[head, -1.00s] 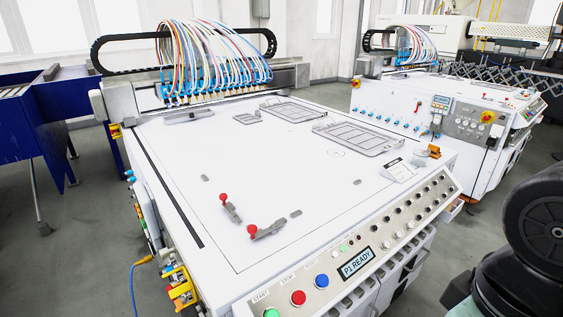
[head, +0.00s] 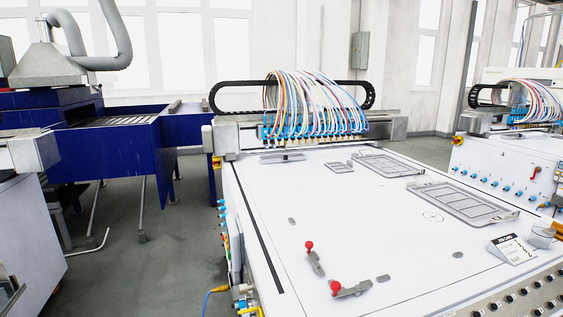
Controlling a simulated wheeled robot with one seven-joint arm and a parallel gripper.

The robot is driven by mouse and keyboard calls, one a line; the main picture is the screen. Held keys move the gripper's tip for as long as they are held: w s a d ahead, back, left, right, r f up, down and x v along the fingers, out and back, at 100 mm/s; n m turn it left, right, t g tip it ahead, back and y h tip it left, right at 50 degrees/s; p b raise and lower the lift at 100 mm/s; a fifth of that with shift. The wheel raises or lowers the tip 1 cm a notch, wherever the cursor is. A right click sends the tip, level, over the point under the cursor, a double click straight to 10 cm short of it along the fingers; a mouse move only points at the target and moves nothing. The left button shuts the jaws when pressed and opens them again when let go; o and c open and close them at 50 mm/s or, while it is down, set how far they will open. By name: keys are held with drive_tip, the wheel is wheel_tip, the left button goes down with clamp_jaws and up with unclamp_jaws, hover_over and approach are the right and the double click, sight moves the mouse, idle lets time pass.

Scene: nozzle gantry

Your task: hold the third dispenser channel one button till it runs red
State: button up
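The near white machine's control panel (head: 520,300) shows only in part at the lower right, with several dark round buttons or knobs in rows. The rest of the panel is cut off by the frame edge. I cannot tell which button is the third dispenser's channel one, and no red running light shows. The nozzle gantry (head: 312,130) with its bundle of coloured hoses stands at the back of this machine. My gripper is not in view.
The white table top (head: 370,235) carries two red-knobbed clamps (head: 313,258) and grey frames (head: 460,200). A printed card (head: 512,249) stands near the panel. A second white machine (head: 490,165) is at right, a blue one (head: 110,150) at left. Grey floor (head: 150,260) lies between machines at left.

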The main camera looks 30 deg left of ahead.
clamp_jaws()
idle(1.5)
